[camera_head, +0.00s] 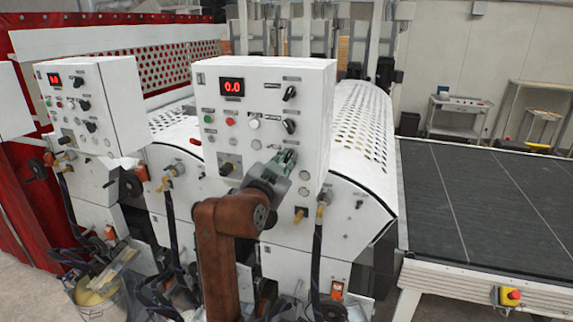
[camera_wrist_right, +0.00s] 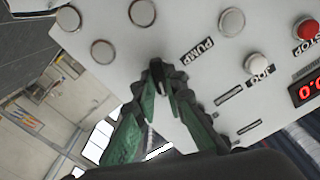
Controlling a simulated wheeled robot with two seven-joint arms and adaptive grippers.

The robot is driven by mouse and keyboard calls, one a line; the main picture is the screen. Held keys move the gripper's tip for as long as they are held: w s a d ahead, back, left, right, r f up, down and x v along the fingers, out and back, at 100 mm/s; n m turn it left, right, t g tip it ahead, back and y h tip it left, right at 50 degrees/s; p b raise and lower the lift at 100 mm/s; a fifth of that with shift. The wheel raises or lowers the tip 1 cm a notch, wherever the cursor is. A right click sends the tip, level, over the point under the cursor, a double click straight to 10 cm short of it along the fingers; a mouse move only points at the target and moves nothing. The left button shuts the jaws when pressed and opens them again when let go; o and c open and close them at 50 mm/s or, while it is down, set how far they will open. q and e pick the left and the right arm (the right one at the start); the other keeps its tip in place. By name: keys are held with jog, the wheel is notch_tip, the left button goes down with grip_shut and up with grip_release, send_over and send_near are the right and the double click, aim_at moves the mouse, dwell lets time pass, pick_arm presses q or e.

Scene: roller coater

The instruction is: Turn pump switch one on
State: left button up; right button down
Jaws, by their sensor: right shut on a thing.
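The white control box (camera_head: 262,110) with a red 0.0 display stands in the middle of the head view. My right gripper (camera_head: 287,158) reaches up to the lower right of its face, with its green fingers close to the panel. In the right wrist view, the same gripper (camera_wrist_right: 160,72) has its fingertips together at the panel, beside the PUMP label (camera_wrist_right: 195,50). It is shut on the pump switch, which the fingertips mostly hide, so its turned position cannot be told. My left gripper is not in view.
The red STOP button (camera_wrist_right: 306,28) and white JOG button (camera_wrist_right: 257,63) are close by. A second control box (camera_head: 92,105) stands at left. A dark conveyor (camera_head: 480,195) lies at right.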

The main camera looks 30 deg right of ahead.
jog(key=shift+m, duration=0.6)
jog(key=c, duration=2)
grip_release()
jog(key=v, duration=1.2)
